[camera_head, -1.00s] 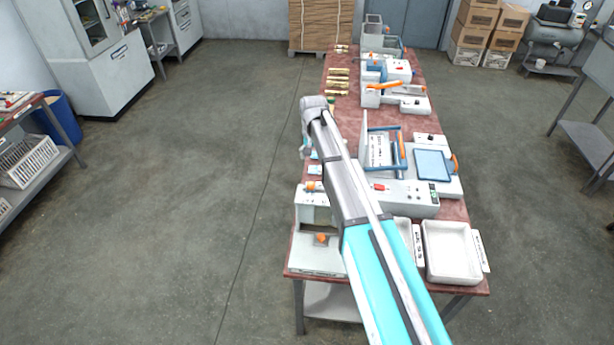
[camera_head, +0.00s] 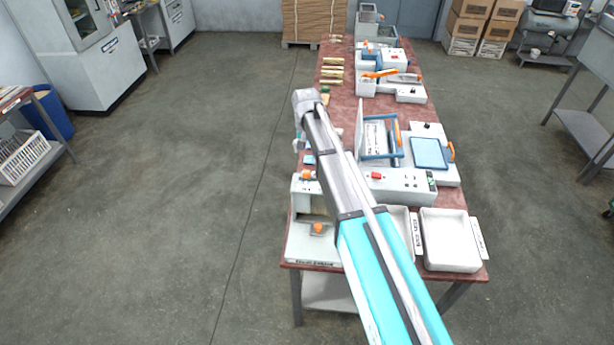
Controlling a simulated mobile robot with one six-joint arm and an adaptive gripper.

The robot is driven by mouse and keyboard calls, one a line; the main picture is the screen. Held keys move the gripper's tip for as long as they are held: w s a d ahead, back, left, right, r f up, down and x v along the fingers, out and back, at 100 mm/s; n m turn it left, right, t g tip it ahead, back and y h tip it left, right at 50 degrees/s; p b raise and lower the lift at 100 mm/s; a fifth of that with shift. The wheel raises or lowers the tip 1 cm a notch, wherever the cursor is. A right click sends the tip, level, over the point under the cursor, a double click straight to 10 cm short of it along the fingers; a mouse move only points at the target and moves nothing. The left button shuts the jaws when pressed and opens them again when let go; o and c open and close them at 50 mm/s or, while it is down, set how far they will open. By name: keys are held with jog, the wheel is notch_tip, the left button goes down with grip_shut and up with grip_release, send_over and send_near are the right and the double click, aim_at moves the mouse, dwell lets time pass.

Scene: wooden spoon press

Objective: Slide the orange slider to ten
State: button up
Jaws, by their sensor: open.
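My arm reaches up the middle of the picture over the bench, and a small pale part of my wrist shows left of its far end. My gripper is hidden behind the arm, so its fingers cannot be seen. The white machine (camera_head: 296,243) at the bench's near left corner has an orange knob (camera_head: 318,228) low on its front. A second orange part (camera_head: 307,174) sits on top, close to the arm. I cannot tell which orange part is the slider. Any scale or number ten is too small to read.
The red-brown bench (camera_head: 335,113) is crowded. A white tray (camera_head: 450,240) sits at the near right. A press with a blue pad (camera_head: 430,153) and a hinged frame (camera_head: 375,138) stands right of my arm. Open floor (camera_head: 190,180) lies to the left.

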aim_at(307, 172)
jog(key=shift+f+b, duration=5.25)
jog(key=shift+f, duration=0.3)
jog(key=shift+c, duration=0.3)
grip_shut()
